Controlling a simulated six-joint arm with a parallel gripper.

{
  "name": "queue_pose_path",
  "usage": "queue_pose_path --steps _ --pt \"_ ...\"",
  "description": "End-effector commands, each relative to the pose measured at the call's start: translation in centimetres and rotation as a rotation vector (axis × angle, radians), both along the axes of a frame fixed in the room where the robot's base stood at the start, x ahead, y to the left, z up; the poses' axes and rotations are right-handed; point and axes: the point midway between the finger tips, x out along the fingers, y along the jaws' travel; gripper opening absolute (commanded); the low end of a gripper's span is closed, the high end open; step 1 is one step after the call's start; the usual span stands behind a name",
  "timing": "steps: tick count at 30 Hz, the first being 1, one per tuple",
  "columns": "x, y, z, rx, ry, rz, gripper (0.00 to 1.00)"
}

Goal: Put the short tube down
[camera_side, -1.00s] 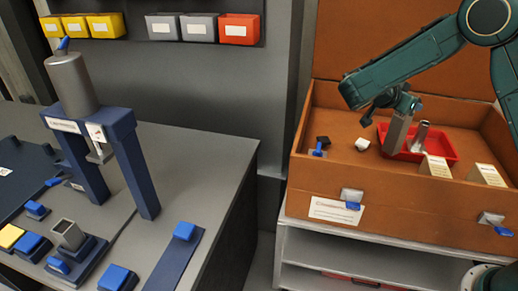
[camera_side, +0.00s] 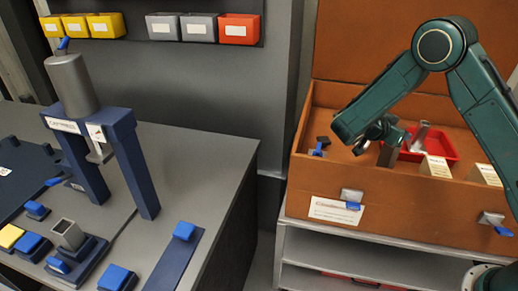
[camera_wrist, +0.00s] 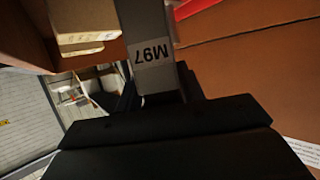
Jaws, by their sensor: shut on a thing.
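My gripper (camera_side: 384,138) is shut on a grey, flat-sided tube (camera_side: 388,156), low inside the brown crate, left of the red tray. The tube looks roughly upright in the side view. Its lower end is hidden behind the crate's front wall, so I cannot tell whether it touches the floor. In the wrist view the held tube (camera_wrist: 150,35) fills the top middle and bears a label reading M97. The fingertips are mostly hidden in both views. Another metal tube (camera_side: 420,136) stands tilted in the red tray (camera_side: 442,149).
The brown crate (camera_side: 325,180) has a raised lid behind and latches in front. Two cream blocks (camera_side: 436,167) stand at its front wall. A small black item with a blue part (camera_side: 320,146) lies at the crate's left. A press (camera_side: 75,85) stands on the grey bench.

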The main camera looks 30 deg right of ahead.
Motion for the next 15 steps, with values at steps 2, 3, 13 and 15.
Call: queue_pose_path --steps 2,3,13,15 --pt "0.00 -0.04 -0.80 -0.003 -0.001 0.000 0.00" --pt "0.00 -0.04 -1.08 -0.003 -0.001 0.000 0.00" --pt "0.03 -0.03 -1.41 -0.002 -0.003 0.000 0.00" --pt "0.02 -0.03 -1.49 -0.002 -0.003 0.000 0.00"
